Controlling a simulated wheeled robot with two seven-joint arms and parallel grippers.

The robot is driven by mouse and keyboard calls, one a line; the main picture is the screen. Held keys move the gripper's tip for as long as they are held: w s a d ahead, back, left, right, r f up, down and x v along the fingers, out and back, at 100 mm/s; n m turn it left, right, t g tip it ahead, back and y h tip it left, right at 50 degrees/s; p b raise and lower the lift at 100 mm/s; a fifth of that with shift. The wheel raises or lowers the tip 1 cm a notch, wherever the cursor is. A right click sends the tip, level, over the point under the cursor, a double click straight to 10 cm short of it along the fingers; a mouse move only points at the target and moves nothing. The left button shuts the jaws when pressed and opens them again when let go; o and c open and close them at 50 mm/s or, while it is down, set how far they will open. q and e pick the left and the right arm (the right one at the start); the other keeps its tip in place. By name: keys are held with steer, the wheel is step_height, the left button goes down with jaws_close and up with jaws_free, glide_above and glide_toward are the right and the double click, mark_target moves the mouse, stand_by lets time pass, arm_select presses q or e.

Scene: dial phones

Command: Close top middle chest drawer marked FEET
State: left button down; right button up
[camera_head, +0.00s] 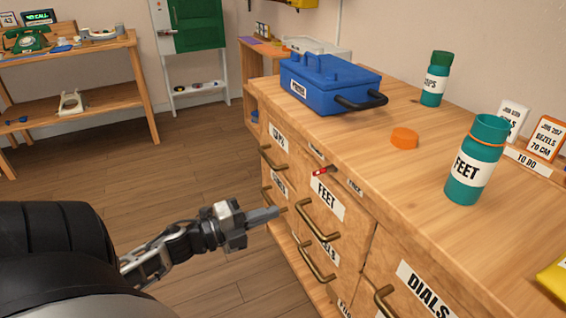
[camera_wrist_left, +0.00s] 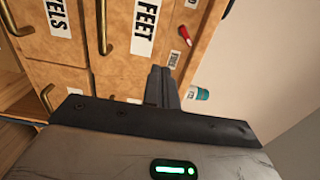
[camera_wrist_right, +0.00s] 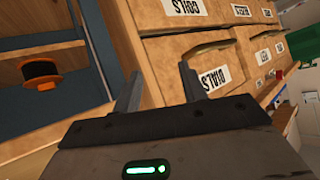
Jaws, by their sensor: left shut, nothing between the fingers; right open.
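The FEET drawer (camera_head: 345,225) is in the upper middle of the wooden chest, with a white label and a brass bar handle. Its front looks about flush with the chest; I cannot tell whether a small gap is there. It also shows in the left wrist view (camera_wrist_left: 125,60). My left gripper (camera_head: 277,213) is shut and empty, in front of the chest, left of the FEET handle. In the left wrist view its fingers (camera_wrist_left: 162,84) overlap the drawer front below the label; contact is unclear. My right gripper (camera_wrist_right: 158,86) is open and empty, facing the DIALS drawer (camera_wrist_right: 205,60).
On the chest top stand a blue toolbox (camera_head: 330,82), an orange cap (camera_head: 404,138) and two green bottles, one marked FEET (camera_head: 475,165). A red-tipped item (camera_head: 322,171) is at the chest front above the FEET label. Open floor (camera_head: 170,180) lies left of the chest.

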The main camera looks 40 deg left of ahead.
arm_select(q)
steer(key=r+p, duration=0.1)
steer(key=p, duration=0.2)
steer(key=b, duration=0.1)
glide_toward(333, 187)
steer(key=x, duration=0.5)
steer(key=shift+w, duration=0.25)
steer(key=shift+w+d, duration=0.3)
steer(key=shift+w, duration=0.3)
arm_select(e)
step_height(333, 187, up, 6)
steer(key=d+t, duration=0.1)
steer(key=shift+s+d+r+h, duration=0.2)
steer(key=shift+s+h, duration=0.1)
steer(key=shift+s, duration=0.05)
